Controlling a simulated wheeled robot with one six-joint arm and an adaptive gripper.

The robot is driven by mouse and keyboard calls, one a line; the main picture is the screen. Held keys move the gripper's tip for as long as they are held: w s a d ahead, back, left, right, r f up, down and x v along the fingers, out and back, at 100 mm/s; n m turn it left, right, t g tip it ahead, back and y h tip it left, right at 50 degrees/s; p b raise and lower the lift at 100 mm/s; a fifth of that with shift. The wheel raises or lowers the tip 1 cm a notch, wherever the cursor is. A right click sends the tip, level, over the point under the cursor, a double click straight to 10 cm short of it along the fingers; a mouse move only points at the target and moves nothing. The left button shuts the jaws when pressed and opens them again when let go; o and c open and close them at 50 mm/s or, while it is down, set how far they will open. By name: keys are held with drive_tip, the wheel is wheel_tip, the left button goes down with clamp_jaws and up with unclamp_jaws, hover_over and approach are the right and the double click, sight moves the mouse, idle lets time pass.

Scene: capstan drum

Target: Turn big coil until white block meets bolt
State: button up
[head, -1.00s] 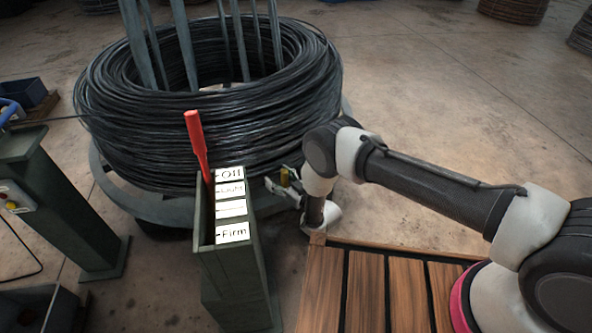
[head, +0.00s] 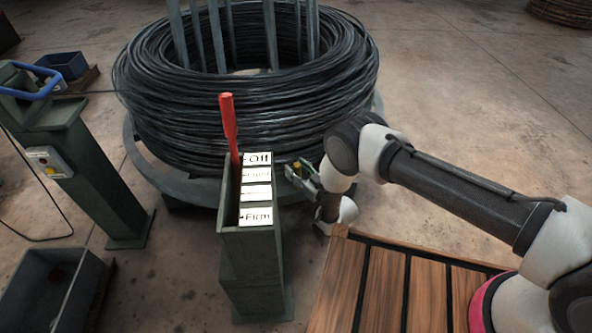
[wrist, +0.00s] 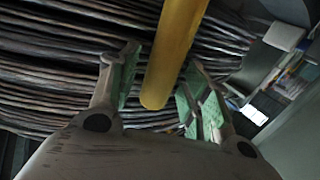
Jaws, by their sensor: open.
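The big coil (head: 250,115) of black wire sits on a grey round stand, around several upright posts. It also fills the upper left of the wrist view (wrist: 60,75). A yellow round peg (head: 297,166) stands at the stand's near right edge. In the wrist view the yellow peg (wrist: 173,60) reaches down between my fingers. My gripper (head: 302,180) is at the peg, low beside the coil. The wrist view shows its green-padded fingers (wrist: 157,88) open, one on each side of the peg, with gaps visible. I cannot make out a white block or a bolt.
A green lever post with a red lever (head: 229,130) stands left of my gripper, the lever by the "Off" label. A green stand with a blue handle (head: 35,85) and an open bin (head: 55,295) are at left. A wooden slatted top (head: 385,285) is at front right.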

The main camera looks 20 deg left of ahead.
drive_tip(key=v, duration=1.1)
drive_tip(key=shift+s+d, duration=0.15)
drive_tip(key=shift+s, duration=0.1)
